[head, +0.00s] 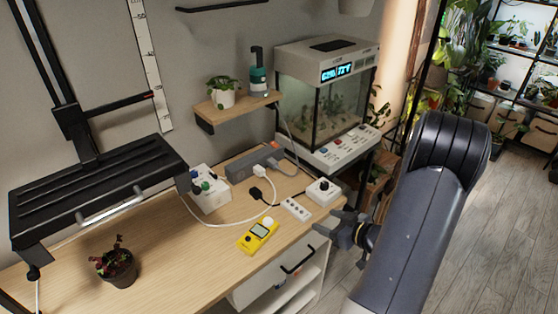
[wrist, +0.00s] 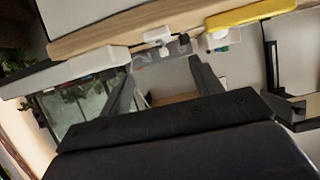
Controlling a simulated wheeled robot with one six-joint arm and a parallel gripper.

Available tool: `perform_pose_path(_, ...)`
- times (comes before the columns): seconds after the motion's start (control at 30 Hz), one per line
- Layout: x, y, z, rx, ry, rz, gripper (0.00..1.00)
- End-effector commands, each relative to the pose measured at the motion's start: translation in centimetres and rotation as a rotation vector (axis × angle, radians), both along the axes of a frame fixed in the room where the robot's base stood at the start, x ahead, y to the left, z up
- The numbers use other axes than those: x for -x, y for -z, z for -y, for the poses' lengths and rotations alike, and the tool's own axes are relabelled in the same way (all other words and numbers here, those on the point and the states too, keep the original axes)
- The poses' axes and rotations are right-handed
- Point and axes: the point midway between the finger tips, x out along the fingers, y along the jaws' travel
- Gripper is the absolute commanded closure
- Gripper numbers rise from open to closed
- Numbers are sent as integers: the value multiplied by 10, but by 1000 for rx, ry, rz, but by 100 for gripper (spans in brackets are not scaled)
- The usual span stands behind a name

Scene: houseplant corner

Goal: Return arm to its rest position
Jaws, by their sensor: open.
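My arm comes in from the lower right of the head view. My gripper (head: 328,224) is off the front right corner of the wooden desk (head: 185,262), pointing left toward it. In the wrist view my gripper (wrist: 162,78) shows two dark fingers spread apart with nothing between them. The desk edge appears tilted at the top of that view. I see no object held.
A drawer unit (head: 272,268) stands below. A glass terrarium (head: 325,105) stands behind. Bare floor (head: 508,225) lies right.

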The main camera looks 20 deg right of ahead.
Motion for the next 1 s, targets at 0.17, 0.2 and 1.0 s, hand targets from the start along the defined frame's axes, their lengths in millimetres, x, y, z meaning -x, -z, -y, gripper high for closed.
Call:
perform_pose_path(0.17, -20, 10, -9, -1, -5, -2, 39)
perform_pose_path(0.2, -26, 12, -11, -2, -6, -2, 39)
perform_pose_path(1.0, -100, 34, -36, 1, -1, 0, 39)
